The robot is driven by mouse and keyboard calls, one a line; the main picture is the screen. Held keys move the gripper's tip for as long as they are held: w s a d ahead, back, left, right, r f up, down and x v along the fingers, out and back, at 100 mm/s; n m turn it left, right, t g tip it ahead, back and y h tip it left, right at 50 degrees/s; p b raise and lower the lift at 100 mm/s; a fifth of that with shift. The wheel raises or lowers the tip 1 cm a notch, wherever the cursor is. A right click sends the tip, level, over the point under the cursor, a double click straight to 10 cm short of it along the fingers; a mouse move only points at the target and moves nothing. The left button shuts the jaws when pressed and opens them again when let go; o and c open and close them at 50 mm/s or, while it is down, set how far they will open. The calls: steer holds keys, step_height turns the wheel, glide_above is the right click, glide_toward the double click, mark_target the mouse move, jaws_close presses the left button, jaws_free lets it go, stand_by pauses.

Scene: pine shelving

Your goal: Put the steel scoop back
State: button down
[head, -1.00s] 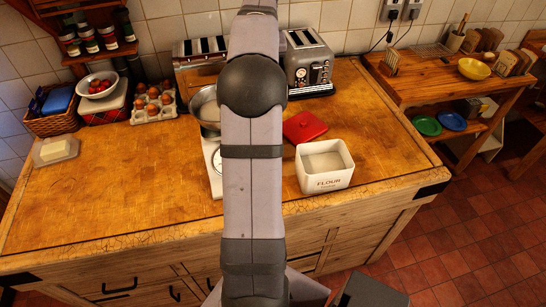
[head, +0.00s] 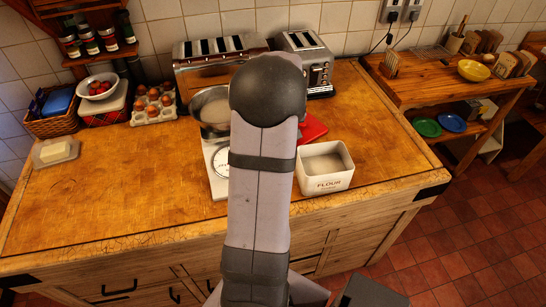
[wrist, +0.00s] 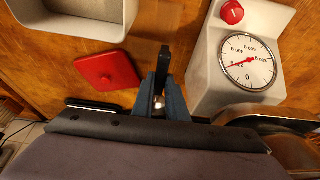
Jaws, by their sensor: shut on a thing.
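My gripper (wrist: 162,98) shows in the wrist view, its two blue-grey fingers close together on a narrow piece. That piece, which I take to be the steel scoop (wrist: 158,102), shows as a small shiny bit between the fingers; a dark bar sticks out beyond it. The rest of the scoop cannot be made out. In the head view my arm hides the gripper and scoop. The white flour tin (head: 325,183) stands open on the worktop, and its rim shows at the upper left of the wrist view (wrist: 128,14). The gripper is over the worktop between the tin and the scale.
The white kitchen scale (wrist: 203,75) with its round dial and metal pan (head: 212,104) is close on one side. A red lid (wrist: 105,70) lies behind the tin. Two toasters (head: 306,62) stand at the wall. The worktop's left half (head: 110,195) is mostly clear.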

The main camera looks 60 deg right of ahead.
step_height(320, 180, down, 5)
steer(key=shift+f+p, duration=0.2)
steer(key=shift+p, duration=0.4)
steer(key=shift+f, duration=2.3)
steer(key=shift+f+b, duration=0.2)
steer(key=shift+b, duration=0.1)
steer(key=c, duration=1.8)
jaws_free()
steer(key=shift+o, duration=0.2)
steer(key=shift+r, duration=0.15)
steer(key=shift+s+r, duration=0.1)
steer(key=shift+r, duration=0.4)
steer(key=v, duration=1.1)
steer(key=shift+a+b, duration=0.15)
steer(key=shift+b, duration=0.25)
steer(key=shift+s, duration=0.1)
